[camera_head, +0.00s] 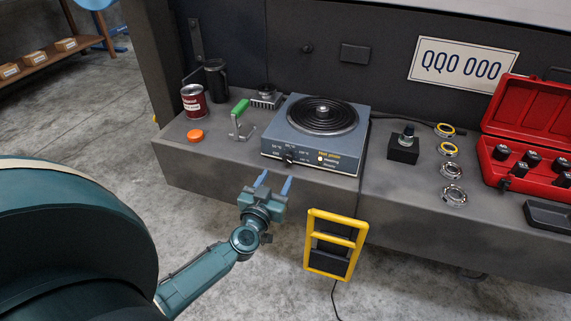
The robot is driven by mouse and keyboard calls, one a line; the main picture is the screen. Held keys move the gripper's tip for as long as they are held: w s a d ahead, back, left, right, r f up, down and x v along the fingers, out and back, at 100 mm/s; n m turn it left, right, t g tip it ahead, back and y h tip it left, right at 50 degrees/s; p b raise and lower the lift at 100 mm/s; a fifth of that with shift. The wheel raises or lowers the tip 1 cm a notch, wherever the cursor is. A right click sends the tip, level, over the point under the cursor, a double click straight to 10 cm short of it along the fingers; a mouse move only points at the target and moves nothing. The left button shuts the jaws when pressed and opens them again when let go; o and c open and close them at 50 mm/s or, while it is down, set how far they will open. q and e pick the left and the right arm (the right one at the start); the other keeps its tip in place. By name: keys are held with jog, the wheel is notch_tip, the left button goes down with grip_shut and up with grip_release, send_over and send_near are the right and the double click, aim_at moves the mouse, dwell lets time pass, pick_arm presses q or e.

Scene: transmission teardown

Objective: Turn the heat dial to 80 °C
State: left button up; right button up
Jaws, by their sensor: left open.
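The heat dial (289,158) is a small dark knob on the front panel of a blue-grey hot plate (340,157), with small temperature marks around it. Its exact setting is too small to read. My right gripper is not in view.
A yellow frame (351,262) hangs at the front. Right are a black block (403,151), several rings and a red toolbox (528,162).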

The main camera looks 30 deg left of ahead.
aim_at(287, 160)
pick_arm(q)
jog(key=b+x, duration=0.1)
jog(key=x, duration=0.5)
jog(key=shift+w+b, duration=0.25)
jog(key=shift+b, duration=0.05)
jog(key=shift+w+a, duration=0.15)
jog(key=shift+w, duration=0.5)
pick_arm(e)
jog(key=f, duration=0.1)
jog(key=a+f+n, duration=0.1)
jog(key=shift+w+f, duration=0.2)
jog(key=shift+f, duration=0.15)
pick_arm(q)
jog(key=shift+c, duration=0.2)
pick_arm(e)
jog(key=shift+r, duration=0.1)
pick_arm(q)
jog(key=c, duration=0.9)
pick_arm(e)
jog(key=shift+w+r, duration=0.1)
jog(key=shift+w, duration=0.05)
